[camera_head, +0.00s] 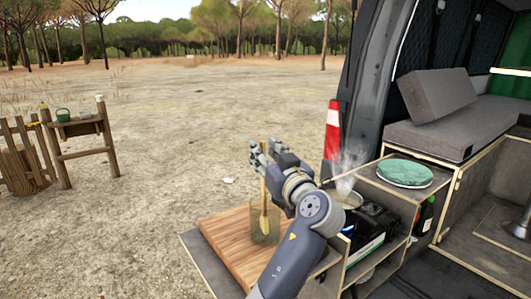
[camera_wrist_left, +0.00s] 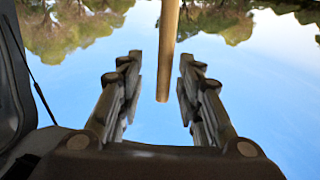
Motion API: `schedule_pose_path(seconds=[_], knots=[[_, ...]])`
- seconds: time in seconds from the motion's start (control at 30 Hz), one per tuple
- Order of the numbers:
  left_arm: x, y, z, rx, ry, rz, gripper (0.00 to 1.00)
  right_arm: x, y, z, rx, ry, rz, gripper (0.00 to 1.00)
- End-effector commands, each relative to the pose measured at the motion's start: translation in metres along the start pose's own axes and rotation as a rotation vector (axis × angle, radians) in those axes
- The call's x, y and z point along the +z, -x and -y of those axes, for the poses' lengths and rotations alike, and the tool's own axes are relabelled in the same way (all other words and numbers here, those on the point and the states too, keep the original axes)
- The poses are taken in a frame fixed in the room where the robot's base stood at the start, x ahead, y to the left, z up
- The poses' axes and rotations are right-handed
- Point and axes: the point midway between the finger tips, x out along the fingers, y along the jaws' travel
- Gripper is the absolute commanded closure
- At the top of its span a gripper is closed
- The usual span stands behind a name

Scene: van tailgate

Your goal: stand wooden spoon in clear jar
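The wooden spoon (camera_head: 264,207) stands nearly upright in the clear jar (camera_head: 256,229), bowl end down and handle up. The jar stands on a wooden board (camera_head: 225,236). My left gripper (camera_head: 263,153) is at the top of the handle, above the jar. In the left wrist view the spoon's handle (camera_wrist_left: 168,45) comes down between the fingers of my left gripper (camera_wrist_left: 162,62), with a gap on both sides. The fingers are open and do not touch it. Part of the jar's right side is hidden behind my arm. My right gripper is not in view.
Right of my left arm, a steaming pot (camera_head: 350,200) stands on a stove (camera_head: 372,222). A green round cushion-like thing (camera_head: 405,173) lies on the van's counter. A bottle (camera_head: 425,214) stands below. Open ground lies left, with a wooden stand (camera_head: 80,130) farther off.

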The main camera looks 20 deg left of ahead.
Motion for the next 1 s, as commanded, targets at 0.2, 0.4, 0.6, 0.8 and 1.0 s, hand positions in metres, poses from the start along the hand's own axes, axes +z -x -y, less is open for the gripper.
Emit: schedule_pose_path(seconds=[0.2,0.4,0.6,0.8,1.0], knots=[[-0.002,0.000,0.000,0.000,0.001,0.000,0.67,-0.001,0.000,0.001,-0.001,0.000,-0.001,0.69],[-0.028,-0.003,0.000,0.000,0.005,-0.003,0.67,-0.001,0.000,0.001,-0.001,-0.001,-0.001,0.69],[-0.067,-0.007,0.000,0.000,0.004,-0.002,0.67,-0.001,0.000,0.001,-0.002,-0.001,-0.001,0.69],[-0.092,-0.011,0.000,0.000,0.002,0.000,0.67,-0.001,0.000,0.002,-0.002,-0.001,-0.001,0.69],[-0.099,-0.011,0.000,0.000,-0.001,0.001,0.67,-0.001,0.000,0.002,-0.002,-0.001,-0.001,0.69]])
